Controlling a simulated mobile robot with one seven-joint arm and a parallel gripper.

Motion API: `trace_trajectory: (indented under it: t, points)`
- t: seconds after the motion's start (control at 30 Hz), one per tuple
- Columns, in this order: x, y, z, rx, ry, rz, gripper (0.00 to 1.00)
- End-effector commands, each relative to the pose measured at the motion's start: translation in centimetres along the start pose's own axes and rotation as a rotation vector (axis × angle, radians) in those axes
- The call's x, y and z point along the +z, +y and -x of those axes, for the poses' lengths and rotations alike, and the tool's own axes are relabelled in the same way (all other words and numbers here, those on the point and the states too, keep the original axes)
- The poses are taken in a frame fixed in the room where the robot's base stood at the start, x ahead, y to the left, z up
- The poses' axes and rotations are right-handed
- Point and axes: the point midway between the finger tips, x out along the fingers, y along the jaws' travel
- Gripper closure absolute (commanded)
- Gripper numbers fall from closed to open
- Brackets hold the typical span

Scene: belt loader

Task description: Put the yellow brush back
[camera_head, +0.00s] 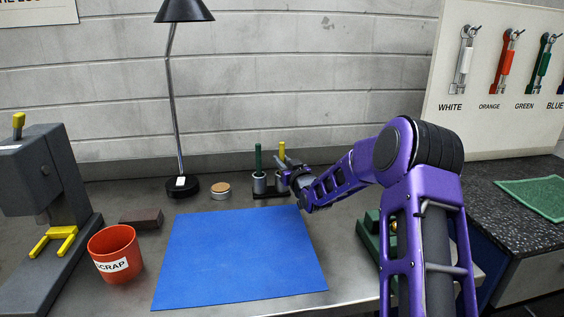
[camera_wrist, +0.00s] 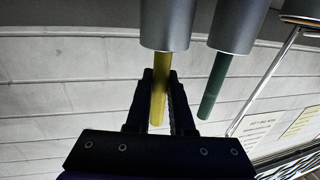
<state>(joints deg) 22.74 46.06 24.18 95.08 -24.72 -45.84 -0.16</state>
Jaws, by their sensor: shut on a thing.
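The yellow brush (camera_head: 282,150) shows its handle standing up at the rear of the bench, beside my gripper (camera_head: 291,168). In the wrist view, which looks upside down, the yellow handle (camera_wrist: 159,97) lies between the two dark fingers of my gripper (camera_wrist: 160,80), which is shut on it. The handle's other end runs into a grey metal cup (camera_wrist: 167,25); what is inside the cup is hidden. The holder's left cup (camera_head: 259,184) holds a green-handled brush (camera_head: 258,157), also seen in the wrist view (camera_wrist: 213,85). My gripper partly covers the right cup in the head view.
A blue mat (camera_head: 240,257) lies in front of the holder. A lamp (camera_head: 182,187), a round tin (camera_head: 220,190), a dark red block (camera_head: 141,218) and a red scrap bucket (camera_head: 115,255) stand to the left. Green blocks (camera_head: 372,226) sit by my arm. The mat is clear.

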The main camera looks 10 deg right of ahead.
Motion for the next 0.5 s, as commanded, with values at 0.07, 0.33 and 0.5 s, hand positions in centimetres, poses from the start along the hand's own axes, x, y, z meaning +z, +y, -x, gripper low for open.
trace_trajectory:
  t: [0.07, 0.33, 0.5]
  points:
    - [0.06, -0.01, 0.00, 0.000, 0.000, 0.000, 0.72]
    - [0.08, -0.01, 0.00, 0.000, 0.000, 0.000, 0.49]
    - [-0.05, -0.01, 0.00, 0.000, 0.000, 0.000, 0.49]
